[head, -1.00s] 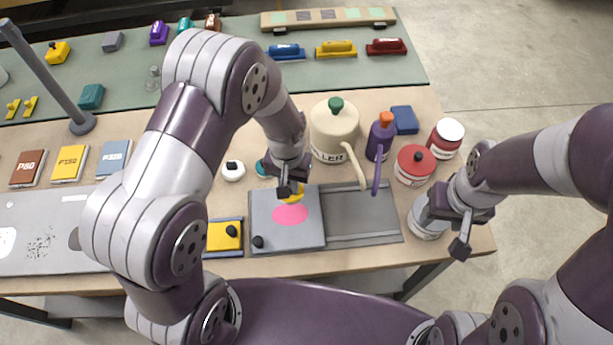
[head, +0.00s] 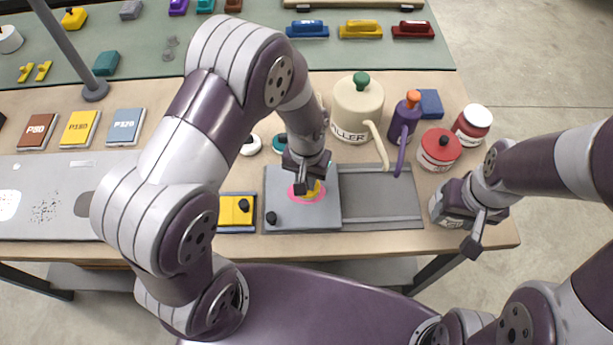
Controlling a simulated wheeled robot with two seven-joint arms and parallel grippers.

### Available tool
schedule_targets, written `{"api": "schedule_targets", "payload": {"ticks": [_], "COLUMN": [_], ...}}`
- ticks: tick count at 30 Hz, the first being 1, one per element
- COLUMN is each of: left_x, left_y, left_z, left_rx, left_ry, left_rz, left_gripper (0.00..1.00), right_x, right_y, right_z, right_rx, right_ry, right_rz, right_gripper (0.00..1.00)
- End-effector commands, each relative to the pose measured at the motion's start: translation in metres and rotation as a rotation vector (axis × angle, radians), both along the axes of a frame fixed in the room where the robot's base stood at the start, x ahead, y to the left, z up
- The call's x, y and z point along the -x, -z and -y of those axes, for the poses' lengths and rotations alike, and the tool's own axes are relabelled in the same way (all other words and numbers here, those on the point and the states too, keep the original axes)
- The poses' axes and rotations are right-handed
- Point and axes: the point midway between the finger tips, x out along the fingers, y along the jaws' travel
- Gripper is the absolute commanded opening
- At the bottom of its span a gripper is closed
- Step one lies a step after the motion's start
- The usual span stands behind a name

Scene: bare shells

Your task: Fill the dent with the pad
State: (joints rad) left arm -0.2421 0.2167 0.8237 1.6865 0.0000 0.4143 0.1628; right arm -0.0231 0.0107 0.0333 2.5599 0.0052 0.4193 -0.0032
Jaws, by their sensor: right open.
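My left gripper (head: 311,184) is over the grey board (head: 278,184) and appears shut on a small yellow pad (head: 314,190). The pad is at the pink round patch (head: 297,197) on that board; whether it touches the patch is hard to tell. A grey panel (head: 70,175) lies at the left of the table, with a white patch (head: 8,205) and a speckled patch (head: 45,208).
A cream FILLER pot (head: 357,108), a purple bottle (head: 404,122), a red-lidded tin (head: 438,148) and a red-and-white jar (head: 472,124) stand behind the board. A yellow block (head: 235,208) lies left of it. A lamp post (head: 70,50) rises at the left.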

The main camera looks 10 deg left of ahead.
Motion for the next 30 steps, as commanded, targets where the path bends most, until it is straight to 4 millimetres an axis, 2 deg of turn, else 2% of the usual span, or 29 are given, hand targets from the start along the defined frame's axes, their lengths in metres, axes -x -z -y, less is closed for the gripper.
{"api": "schedule_targets", "payload": {"ticks": [30], "left_x": [0.0], "left_y": [0.008], "left_z": [0.0], "left_rx": [0.0], "left_ry": [0.0], "left_rz": [0.0], "left_gripper": [0.0], "right_x": [0.0001], "right_y": [0.0052], "right_z": [0.0], "right_rx": [0.0], "right_ry": [0.0], "right_rz": [0.0], "right_gripper": [0.53]}}
